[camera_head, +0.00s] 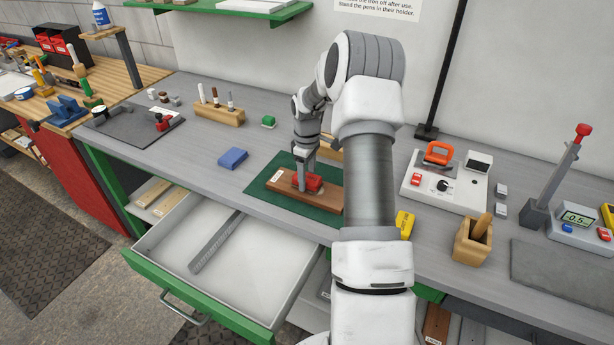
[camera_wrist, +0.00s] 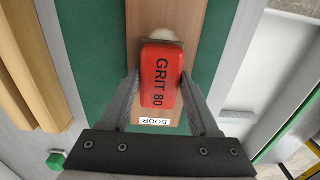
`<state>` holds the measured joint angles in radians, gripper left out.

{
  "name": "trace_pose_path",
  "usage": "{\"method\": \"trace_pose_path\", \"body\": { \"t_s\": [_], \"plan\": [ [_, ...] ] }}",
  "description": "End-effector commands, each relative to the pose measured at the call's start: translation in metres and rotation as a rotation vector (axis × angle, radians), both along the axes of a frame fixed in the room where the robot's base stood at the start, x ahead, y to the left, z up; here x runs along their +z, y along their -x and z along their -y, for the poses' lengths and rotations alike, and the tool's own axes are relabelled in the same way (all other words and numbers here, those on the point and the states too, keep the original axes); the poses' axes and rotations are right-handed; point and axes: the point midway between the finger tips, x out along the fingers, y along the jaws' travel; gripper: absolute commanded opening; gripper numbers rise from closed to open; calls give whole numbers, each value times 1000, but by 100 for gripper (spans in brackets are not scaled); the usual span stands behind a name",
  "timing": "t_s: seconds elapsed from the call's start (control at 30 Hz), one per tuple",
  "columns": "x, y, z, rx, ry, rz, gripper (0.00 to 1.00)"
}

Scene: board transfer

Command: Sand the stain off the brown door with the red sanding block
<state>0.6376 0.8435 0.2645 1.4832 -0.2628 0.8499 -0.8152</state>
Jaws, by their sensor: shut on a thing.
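The brown door (camera_head: 326,200) is a small wooden panel lying flat on a green mat (camera_head: 262,188) on the bench. In the wrist view the door (camera_wrist: 195,40) carries a white label reading DOOR at its near end. My gripper (camera_head: 303,183) is shut on the red sanding block (camera_head: 314,183), marked GRIT 80 in the wrist view (camera_wrist: 159,80). The block is over the middle of the door; I cannot tell whether it touches. A pale stain (camera_wrist: 161,35) shows just beyond the block's far end, partly covered by it. My arm hides part of the mat's right side.
A wooden holder (camera_head: 218,115) with several pens stands farther back. An open drawer (camera_head: 160,228) juts out at the front left. A white device (camera_head: 440,190) stands right of my arm.

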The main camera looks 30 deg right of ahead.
Motion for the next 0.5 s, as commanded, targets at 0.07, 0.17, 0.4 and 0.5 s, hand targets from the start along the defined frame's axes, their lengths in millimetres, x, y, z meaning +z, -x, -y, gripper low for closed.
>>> {"method": "trace_pose_path", "body": {
  "t_s": [0.07,0.17,0.4,0.5],
  "plan": [
    [0,0,0,0,0,0,17],
    [0,0,0,0,1,1,17],
    [-2,0,0,0,0,0,17],
    [-4,0,0,0,0,0,17]
  ]
}}
